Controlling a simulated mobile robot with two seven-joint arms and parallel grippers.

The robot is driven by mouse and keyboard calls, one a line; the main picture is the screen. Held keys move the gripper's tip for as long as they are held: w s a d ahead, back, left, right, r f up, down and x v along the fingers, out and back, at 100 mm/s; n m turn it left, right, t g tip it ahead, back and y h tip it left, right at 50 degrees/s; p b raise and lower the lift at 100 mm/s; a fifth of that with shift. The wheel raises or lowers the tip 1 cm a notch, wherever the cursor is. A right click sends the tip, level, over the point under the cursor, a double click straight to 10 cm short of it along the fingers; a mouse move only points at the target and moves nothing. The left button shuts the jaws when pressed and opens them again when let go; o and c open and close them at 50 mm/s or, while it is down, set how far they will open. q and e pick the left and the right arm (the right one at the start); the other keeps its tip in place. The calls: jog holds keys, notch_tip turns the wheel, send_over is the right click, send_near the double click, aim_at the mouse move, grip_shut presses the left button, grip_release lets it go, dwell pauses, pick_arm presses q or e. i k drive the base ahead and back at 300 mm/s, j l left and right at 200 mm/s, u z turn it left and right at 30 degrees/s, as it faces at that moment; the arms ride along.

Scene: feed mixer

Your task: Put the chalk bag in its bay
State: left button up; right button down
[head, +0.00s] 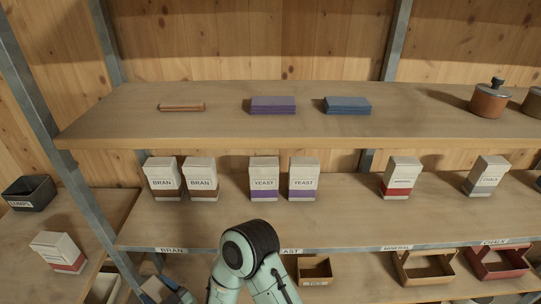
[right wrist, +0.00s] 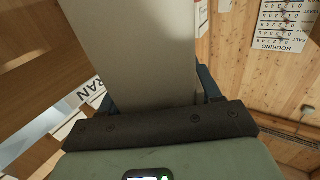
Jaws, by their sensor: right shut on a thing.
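My right gripper (head: 178,296) is low at the left of the head view, shut on a pale bag (head: 155,288). Its broad plain side fills the middle of the right wrist view (right wrist: 135,50), between the blue fingers. I take it for the chalk bag, but its name is not readable. The held bag is far left of this bay and lower. My left gripper is out of view.
Bran bags (head: 200,180), yeast bags (head: 264,180) and one mineral bag (head: 401,178) stand along the same shelf. An upper shelf (head: 220,108) overhangs it. Open bins (head: 425,268) sit below. A red-banded bag (head: 59,252) stands on the left side shelf, beyond a metal post (head: 85,205).

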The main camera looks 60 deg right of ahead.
aim_at(475, 211)
jog(key=k+l+z, duration=0.1)
jog(key=k+z, duration=0.4)
jog(key=z, duration=1.25)
jog(key=l+z, duration=0.25)
jog(key=z, duration=0.15)
jog(key=i+l+z, duration=0.1)
jog(key=z, duration=0.3)
jog(key=i+l, duration=0.2)
jog(key=l, duration=0.2)
jog(key=i+l, duration=0.2)
jog(key=l, duration=0.2)
